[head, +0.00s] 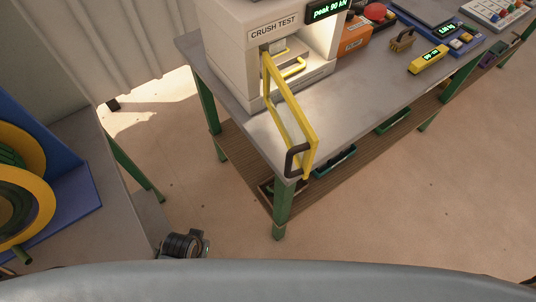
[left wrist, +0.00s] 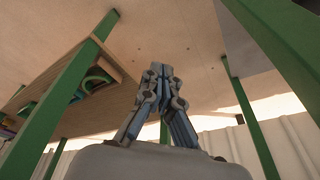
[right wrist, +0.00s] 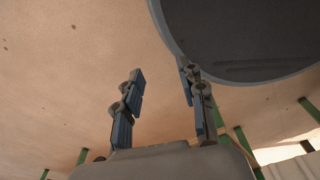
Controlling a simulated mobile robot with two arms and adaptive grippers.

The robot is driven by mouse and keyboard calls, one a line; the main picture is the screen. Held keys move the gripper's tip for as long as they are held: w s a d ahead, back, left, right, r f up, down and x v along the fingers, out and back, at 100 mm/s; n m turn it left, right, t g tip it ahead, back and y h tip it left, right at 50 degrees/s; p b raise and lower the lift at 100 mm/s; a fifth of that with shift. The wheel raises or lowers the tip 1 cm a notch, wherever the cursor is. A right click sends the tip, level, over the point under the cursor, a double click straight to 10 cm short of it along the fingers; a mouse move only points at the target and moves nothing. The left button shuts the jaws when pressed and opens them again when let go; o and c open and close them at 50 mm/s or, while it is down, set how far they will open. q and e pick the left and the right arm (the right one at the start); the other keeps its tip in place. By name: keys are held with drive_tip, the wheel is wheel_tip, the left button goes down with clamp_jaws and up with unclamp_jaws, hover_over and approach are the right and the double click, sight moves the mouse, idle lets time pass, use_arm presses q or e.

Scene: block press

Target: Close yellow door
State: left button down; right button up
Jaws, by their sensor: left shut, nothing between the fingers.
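The yellow door (head: 294,101) is a yellow frame with a see-through pane on the white crush test machine (head: 225,55) in the head view. It stands open, swung out from the machine's front over the grey table. A dark handle (head: 290,162) is at its near end, by the table's corner. My left gripper (left wrist: 160,70) is shut and empty in the left wrist view, with floor and green table legs beyond it. My right gripper (right wrist: 160,72) is open and empty in the right wrist view, above the floor. Neither gripper's fingers show in the head view, apart from the door.
The grey table (head: 362,110) has green legs and a lower wooden shelf with trays. An orange box (head: 354,39), a yellow gauge (head: 428,60) and other devices stand to the right. Another table with a blue stand (head: 75,200) is at left. Open floor lies in front.

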use_arm(q)
drive_tip(key=w+d+r+t+p, duration=0.15)
drive_tip(key=w+r, duration=0.25)
drive_tip(key=r, duration=0.5)
drive_tip(key=w+r+t, duration=0.2)
drive_tip(key=w+r, duration=0.2)
drive_tip(key=r, duration=0.4)
drive_tip(key=m+t+h+p, duration=0.1)
drive_tip(key=m+t+h, duration=0.6)
drive_tip(key=h, duration=0.6)
approach(276, 95)
drive_tip(key=shift+m+g, duration=0.45)
drive_tip(key=shift+m, duration=0.15)
drive_tip(key=x, duration=0.5)
drive_tip(key=shift+w+r, duration=0.25)
drive_tip(key=s+a+f+m+g+h, duration=0.1)
drive_tip(key=s+a+m+g+h, duration=0.3)
drive_tip(key=s+a+m+g, duration=0.95)
drive_tip(key=w+d+n+g+p, duration=0.1)
drive_tip(key=d+n+g, duration=0.1)
drive_tip(key=d, duration=1.3)
drive_tip(key=shift+d+f+n+g+p, duration=0.15)
drive_tip(key=shift+d+n+g+p, duration=0.25)
drive_tip(key=shift+n, duration=0.35)
use_arm(e)
drive_tip(key=r, duration=0.4)
drive_tip(key=shift+s+a+r, duration=0.3)
drive_tip(key=shift+a+r, duration=0.05)
drive_tip(key=shift+r, duration=0.05)
